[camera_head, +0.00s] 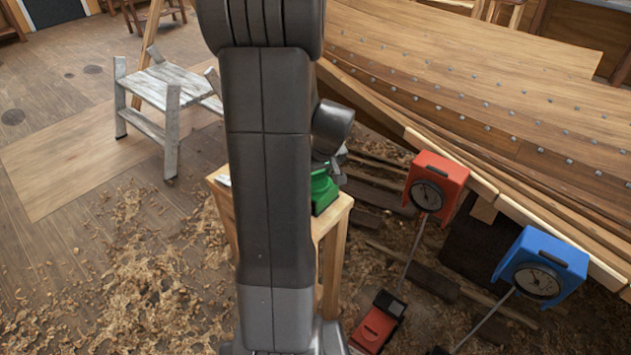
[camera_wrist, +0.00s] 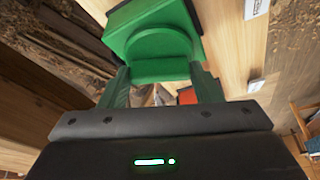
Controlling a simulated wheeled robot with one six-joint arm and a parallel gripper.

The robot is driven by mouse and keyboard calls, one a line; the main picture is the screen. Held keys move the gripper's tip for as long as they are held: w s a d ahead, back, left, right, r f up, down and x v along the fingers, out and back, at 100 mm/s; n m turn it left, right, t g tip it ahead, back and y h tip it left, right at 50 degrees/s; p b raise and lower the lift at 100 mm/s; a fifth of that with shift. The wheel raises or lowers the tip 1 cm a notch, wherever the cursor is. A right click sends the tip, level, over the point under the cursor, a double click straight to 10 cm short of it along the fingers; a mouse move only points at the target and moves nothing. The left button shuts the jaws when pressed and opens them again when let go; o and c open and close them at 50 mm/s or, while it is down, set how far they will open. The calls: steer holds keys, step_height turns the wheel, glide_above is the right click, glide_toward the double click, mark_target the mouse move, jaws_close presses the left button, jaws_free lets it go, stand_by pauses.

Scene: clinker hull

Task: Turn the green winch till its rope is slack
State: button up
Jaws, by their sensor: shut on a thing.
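The green winch (camera_head: 323,192) sits on top of a wooden stand (camera_head: 335,225), partly hidden behind my arm in the head view. In the wrist view the green winch (camera_wrist: 150,40) fills the top middle, with a rounded green part facing me. My gripper (camera_wrist: 162,88) is at the winch, its two fingers on either side of its near green part and shut on it. The exact part between the fingertips is hard to make out. The winch's rope and any gauge for it are not visible, so its tension cannot be told.
A red gauge box (camera_head: 437,180) and a blue gauge box (camera_head: 540,265) stand on poles beside the plank hull (camera_head: 480,90). A red winch (camera_head: 375,325) is low at the bottom middle. A grey step stool (camera_head: 165,85) stands at the left. Shavings cover the floor.

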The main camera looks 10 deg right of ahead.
steer(key=shift+d+f+n+y+b, duration=0.1)
steer(key=shift+n+y+b, duration=0.3)
steer(key=shift+n+b, duration=0.95)
steer(key=shift+g, duration=0.3)
steer(key=o, duration=1)
steer(key=v, duration=1.4)
